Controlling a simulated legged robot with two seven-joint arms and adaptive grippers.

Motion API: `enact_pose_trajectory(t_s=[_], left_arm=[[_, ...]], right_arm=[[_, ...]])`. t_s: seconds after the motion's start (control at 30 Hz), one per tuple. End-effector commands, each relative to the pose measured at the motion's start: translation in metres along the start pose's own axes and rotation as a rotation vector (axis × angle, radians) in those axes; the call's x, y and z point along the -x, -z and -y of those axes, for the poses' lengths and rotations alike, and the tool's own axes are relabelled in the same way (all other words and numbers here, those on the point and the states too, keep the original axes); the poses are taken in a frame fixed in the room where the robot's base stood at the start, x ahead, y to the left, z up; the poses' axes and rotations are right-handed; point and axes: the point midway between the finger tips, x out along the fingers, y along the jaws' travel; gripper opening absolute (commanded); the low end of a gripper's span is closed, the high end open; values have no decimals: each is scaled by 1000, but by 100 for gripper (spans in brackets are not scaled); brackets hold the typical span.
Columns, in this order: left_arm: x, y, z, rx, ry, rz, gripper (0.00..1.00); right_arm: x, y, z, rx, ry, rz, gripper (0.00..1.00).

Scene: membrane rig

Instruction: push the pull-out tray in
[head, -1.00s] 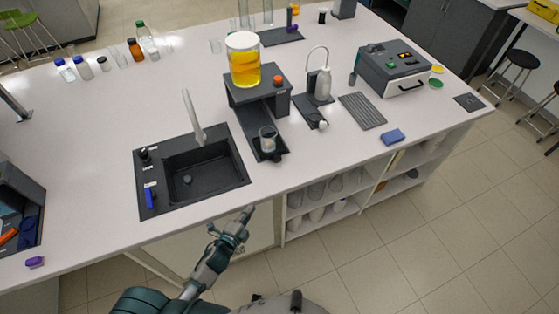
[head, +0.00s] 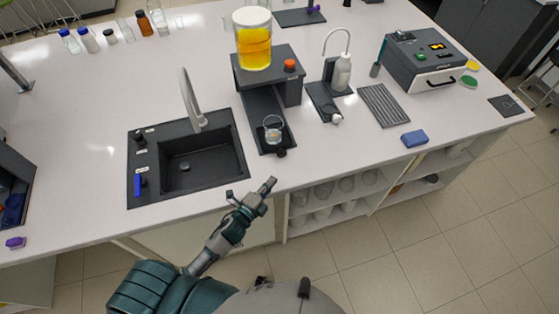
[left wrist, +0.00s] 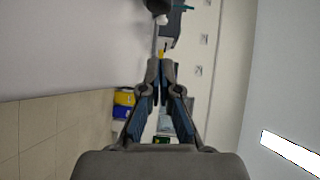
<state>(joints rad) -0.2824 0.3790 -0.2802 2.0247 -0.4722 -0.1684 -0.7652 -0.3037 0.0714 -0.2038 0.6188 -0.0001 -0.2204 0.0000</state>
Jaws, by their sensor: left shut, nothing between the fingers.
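The pull-out tray (head: 258,112) is a long dark tray. It sticks out toward me from under the dark stand of the rig (head: 268,68). A small clear beaker (head: 272,130) with liquid stands near its front end, and a dark knob (head: 281,152) shows at the front edge. My left gripper (head: 270,184) is shut and empty, just off the bench's front edge, below and in front of the tray in the head view. Its closed fingertips also show in the left wrist view (left wrist: 160,68). The tray is not clearly recognisable in that view. My right gripper is not in view.
A yellow-filled tank (head: 253,45) stands on the rig beside an orange knob (head: 290,64). A black sink (head: 215,175) with a tall faucet (head: 188,95) lies left of the tray. A bottle stand (head: 323,100) is to its right. Open shelves (head: 350,212) lie below the bench.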

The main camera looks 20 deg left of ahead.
Motion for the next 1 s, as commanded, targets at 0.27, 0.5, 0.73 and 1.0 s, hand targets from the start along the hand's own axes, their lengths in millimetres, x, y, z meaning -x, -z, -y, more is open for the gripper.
enact_pose_trajectory(t_s=[0.27, 0.5, 0.73, 1.0], left_arm=[[-62, 0, 2, 2, 1, 1, 0], [-88, -21, 0, 0, -1, 1, 0], [-95, -29, -1, 2, -1, 1, 0], [-95, -29, -1, 2, -1, 1, 0]], right_arm=[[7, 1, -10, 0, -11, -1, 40], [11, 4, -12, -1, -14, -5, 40], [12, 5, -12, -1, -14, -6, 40], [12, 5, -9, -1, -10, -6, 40]])
